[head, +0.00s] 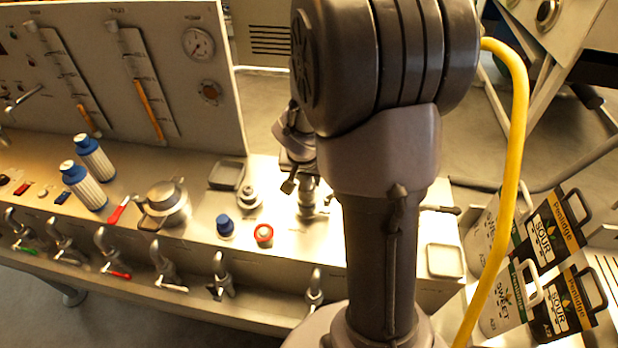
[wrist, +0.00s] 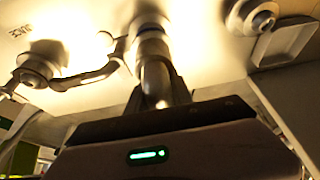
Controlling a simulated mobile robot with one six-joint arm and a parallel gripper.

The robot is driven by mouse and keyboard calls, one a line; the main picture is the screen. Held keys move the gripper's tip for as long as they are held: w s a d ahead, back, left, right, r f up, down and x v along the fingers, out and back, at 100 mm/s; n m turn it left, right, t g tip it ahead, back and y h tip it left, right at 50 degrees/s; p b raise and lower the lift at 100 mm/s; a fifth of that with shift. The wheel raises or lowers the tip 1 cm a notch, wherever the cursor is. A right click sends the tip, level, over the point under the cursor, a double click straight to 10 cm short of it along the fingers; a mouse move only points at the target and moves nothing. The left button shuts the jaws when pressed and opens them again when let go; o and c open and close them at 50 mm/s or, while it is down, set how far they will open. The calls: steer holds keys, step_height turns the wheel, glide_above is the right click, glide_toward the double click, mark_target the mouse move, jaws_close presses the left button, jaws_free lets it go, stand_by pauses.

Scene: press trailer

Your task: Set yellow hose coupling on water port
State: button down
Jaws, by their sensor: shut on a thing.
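My gripper (head: 298,157) is partly hidden behind my arm in the head view, above the bright steel counter. In the wrist view its dark fingers (wrist: 157,97) are shut on a grey metal cylindrical fitting (wrist: 152,50), which I take to be the coupling; no yellow shows on it. The fitting's far end is near the counter surface, but I cannot tell whether it touches. In the head view a metal fitting (head: 308,192) stands below the gripper. A yellow hose (head: 517,130) loops down right of my arm; its ends are hidden. I cannot single out the water port.
A blue cap (head: 225,226) and a red-ringed cap (head: 264,234) stand left of my arm. A steel pot-like housing (head: 164,203) is farther left. A shallow tray (head: 445,261) and syrup boxes (head: 556,235) are at right. Taps (head: 221,275) line the front edge.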

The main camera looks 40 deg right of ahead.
steer(key=shift+f+b, duration=0.65)
steer(key=shift+b, duration=0.1)
stand_by(0.3)
steer(key=c, duration=1.4)
jaws_free()
steer(key=p+v, duration=0.5)
steer(key=v, duration=0.6)
steer(key=shift+p, duration=0.4)
